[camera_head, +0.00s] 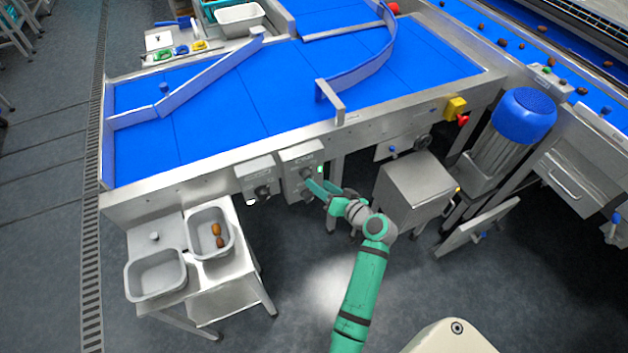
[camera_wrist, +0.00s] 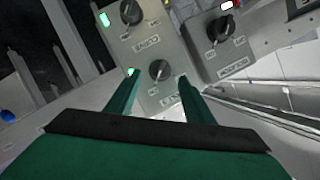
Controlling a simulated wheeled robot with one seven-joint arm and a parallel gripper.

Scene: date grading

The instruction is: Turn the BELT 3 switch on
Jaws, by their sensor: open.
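A grey switch box with two black rotary knobs hangs on the front of the belt frame; it shows in the head view (camera_head: 296,159) and the wrist view (camera_wrist: 180,52). In the wrist view its lower knob (camera_wrist: 159,71) lies between the tips of my gripper (camera_wrist: 158,80), which is open; contact cannot be told. The other knob (camera_wrist: 130,12) is above it. Two green lamps glow beside these knobs. A second box with one knob (camera_wrist: 221,29) and a pale lamp is to the right. The labels are too small to read as BELT 3. In the head view my gripper (camera_head: 317,187) is at the two-knob box.
The blue belt table (camera_head: 215,110) lies above the boxes. A steel cabinet (camera_head: 415,190) stands right of my gripper. A red stop button (camera_head: 463,120) and a blue motor (camera_head: 524,115) are further right. A small steel stand (camera_head: 225,270) with grey tubs is at lower left.

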